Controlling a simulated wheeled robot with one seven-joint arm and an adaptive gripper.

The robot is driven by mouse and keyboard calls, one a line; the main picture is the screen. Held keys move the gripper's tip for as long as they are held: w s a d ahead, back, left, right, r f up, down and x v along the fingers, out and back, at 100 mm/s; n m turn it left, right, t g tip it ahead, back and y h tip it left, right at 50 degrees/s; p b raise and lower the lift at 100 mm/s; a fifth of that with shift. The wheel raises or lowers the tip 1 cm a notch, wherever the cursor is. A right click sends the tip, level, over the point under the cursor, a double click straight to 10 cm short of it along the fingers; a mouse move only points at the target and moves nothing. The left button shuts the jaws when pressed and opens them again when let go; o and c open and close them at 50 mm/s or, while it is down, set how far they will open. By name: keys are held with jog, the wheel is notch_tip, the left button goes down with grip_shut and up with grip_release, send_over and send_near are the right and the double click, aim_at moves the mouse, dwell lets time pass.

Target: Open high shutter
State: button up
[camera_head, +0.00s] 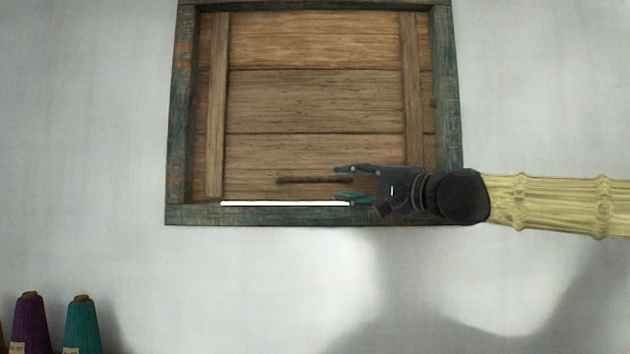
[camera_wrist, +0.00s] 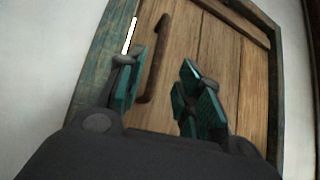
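The high shutter (camera_head: 320,95) is a brown plank panel in a worn blue-green frame (camera_head: 180,110) on the wall. Its handle (camera_head: 300,181) is a thin dark bar, level in the head view, near the panel's lower edge. In the wrist view the handle (camera_wrist: 154,65) shows between my two fingers, nearer the left one. My gripper (camera_head: 342,183) is open, with its fingers above and below the line of the handle's right end. It is not shut on the handle. I cannot tell how far the fingertips stand from the panel.
A bright white strip (camera_head: 285,203) runs along the panel's lower edge, above the frame's bottom rail. A purple cone of yarn (camera_head: 31,325) and a teal cone of yarn (camera_head: 82,327) stand at the lower left. The wall around the frame is bare.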

aim_at(318, 180)
jog(key=shift+p+x, duration=1.7)
jog(key=shift+x, duration=3.5)
jog(key=shift+f, duration=0.1)
grip_shut()
